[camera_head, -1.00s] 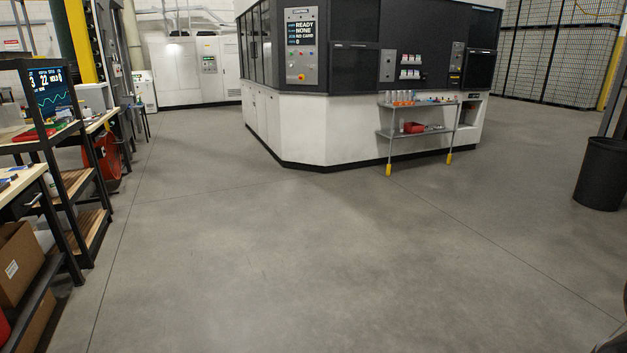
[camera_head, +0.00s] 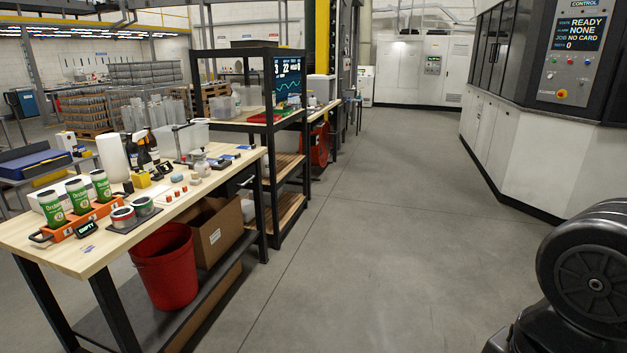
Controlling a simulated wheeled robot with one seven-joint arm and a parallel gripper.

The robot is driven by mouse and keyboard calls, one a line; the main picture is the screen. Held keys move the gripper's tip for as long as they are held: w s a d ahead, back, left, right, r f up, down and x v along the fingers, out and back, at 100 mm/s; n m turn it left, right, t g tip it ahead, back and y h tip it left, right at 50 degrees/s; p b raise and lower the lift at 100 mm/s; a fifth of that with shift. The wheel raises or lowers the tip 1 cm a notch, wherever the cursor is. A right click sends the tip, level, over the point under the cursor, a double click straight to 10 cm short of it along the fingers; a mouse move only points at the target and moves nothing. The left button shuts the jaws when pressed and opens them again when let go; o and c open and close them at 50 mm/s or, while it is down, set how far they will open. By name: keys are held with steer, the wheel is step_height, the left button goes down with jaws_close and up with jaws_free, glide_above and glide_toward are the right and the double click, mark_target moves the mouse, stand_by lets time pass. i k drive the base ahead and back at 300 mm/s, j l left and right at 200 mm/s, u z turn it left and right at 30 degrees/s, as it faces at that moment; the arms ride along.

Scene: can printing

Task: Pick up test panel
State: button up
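I cannot pick out a test panel for certain. A wooden-topped workbench (camera_head: 75,262) at the left holds several small items. Green-and-white cans (camera_head: 79,196) stand in an orange tray (camera_head: 62,235) near its left end, with a dark "EMPTY" sign (camera_head: 87,228) in front. Small blue and dark flat items (camera_head: 222,162) lie toward the bench's far right end, too small to identify. A black rounded part of my arm shows at the lower right. My gripper is not in view.
A red bucket (camera_head: 166,270) and cardboard box (camera_head: 216,238) sit under the bench. A black shelf rack with a monitor (camera_head: 287,80) stands beyond it. The large machine (camera_head: 510,150) with a control panel (camera_head: 571,45) is at right. Open grey floor (camera_head: 370,240) lies between.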

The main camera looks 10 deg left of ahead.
mark_target(221, 161)
steer(key=i+j+u, duration=0.1)
steer(key=i+u, duration=0.25)
steer(key=i, duration=0.7)
steer(key=i+l+u, duration=0.2)
steer(key=i+u, duration=0.15)
steer(key=i, duration=0.65)
steer(key=i+j, duration=0.15)
steer(key=i, duration=0.4)
steer(key=i+j, duration=0.1)
steer(key=i, duration=0.5)
steer(key=i+j, duration=0.15)
steer(key=i, duration=0.4)
steer(key=i+j+z, duration=0.2)
steer(key=i+j, duration=0.1)
steer(key=i, duration=0.05)
